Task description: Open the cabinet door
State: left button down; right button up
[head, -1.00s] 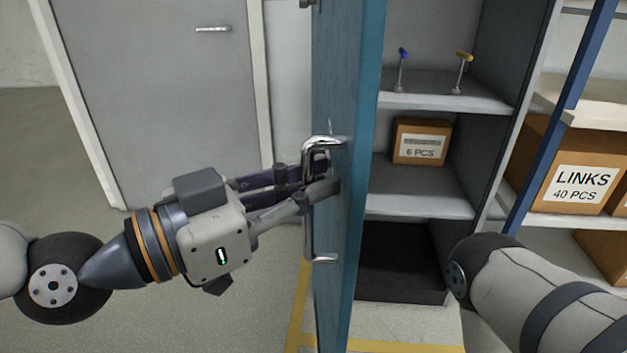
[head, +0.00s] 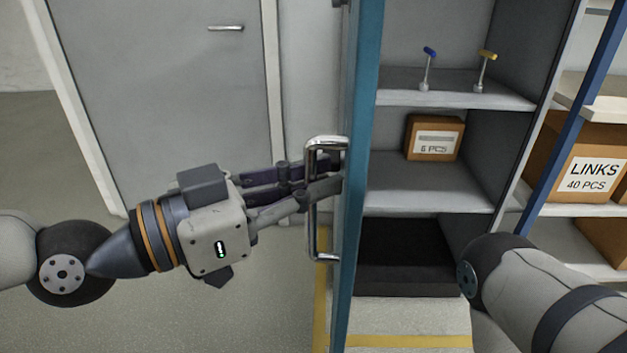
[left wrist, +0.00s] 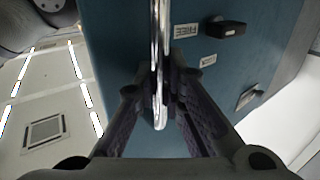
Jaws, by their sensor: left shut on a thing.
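The blue cabinet door (head: 364,180) stands swung open, seen nearly edge-on in the head view. Its chrome handle (head: 312,225) is a vertical bar on the door's left face. My left gripper (head: 325,180) reaches in from the left and is shut on the handle. In the left wrist view the handle (left wrist: 159,60) runs between the fingers, with the blue door face (left wrist: 115,50) behind it. The cabinet's grey interior (head: 430,185) is exposed to the right of the door. My right arm shows at lower right, but its gripper is out of view.
A cabinet shelf holds a small carton (head: 433,138); the shelf above holds a blue-topped tool (head: 427,70) and a yellow-topped one (head: 484,72). A rack with a LINKS carton (head: 588,165) stands at right. A grey room door (head: 165,100) is behind at left. Floor at left is clear.

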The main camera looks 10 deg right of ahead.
aim_at(310, 141)
pick_arm(q)
jog(key=shift+s+a+f, duration=0.1)
jog(key=shift+f, duration=0.1)
dwell(0.3)
jog(key=c, duration=1.7)
grip_release()
jog(key=shift+s+r, duration=0.1)
jog(key=shift+o, duration=0.2)
notch_tip(310, 141, up, 10)
jog(key=shift+r, duration=0.1)
